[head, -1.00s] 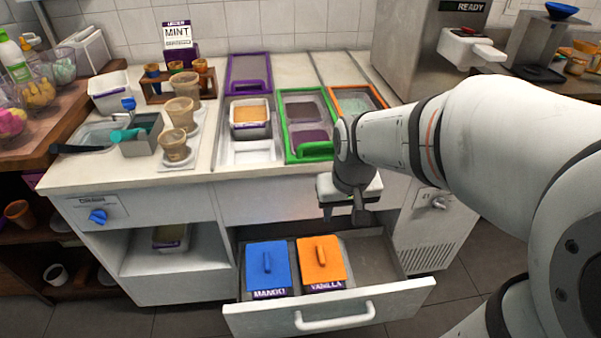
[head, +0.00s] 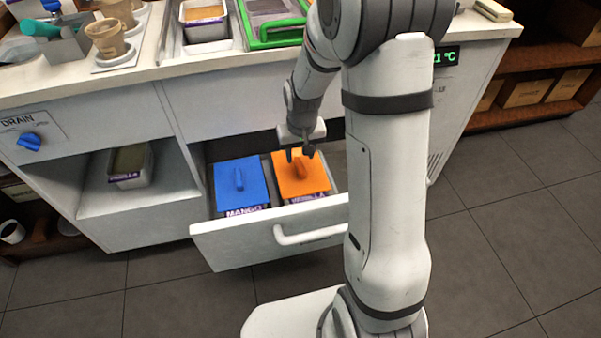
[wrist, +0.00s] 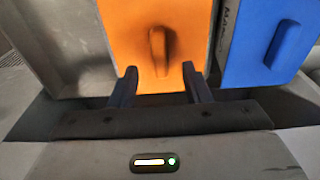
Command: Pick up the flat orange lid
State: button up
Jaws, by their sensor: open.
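The flat orange lid (head: 301,178) lies on the vanilla tub in the open drawer, with a raised handle along its middle. In the wrist view the orange lid (wrist: 135,40) is ahead of my gripper, its handle roughly between the lines of the fingers. My gripper (head: 301,154) is above the lid's far part, near the handle. In the wrist view my gripper (wrist: 162,85) is open, its two dark fingers spread with nothing between them. Whether the fingertips touch the lid cannot be told.
A blue lid (head: 240,184) on the mango tub lies just left of the orange one. The drawer front (head: 270,233) with its white handle is on the near side. The counter edge (head: 120,80) is above and behind. An empty drawer bay (wrist: 55,40) shows beside the orange lid.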

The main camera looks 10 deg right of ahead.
aim_at(300, 164)
jog(key=f, duration=0.1)
jog(key=f+b, duration=0.1)
jog(key=f, duration=0.1)
jog(key=f+b, duration=0.1)
jog(key=shift+w+f, duration=0.3)
jog(key=shift+w, duration=0.1)
jog(key=shift+r, duration=0.1)
jog(key=shift+c, duration=0.5)
grip_shut()
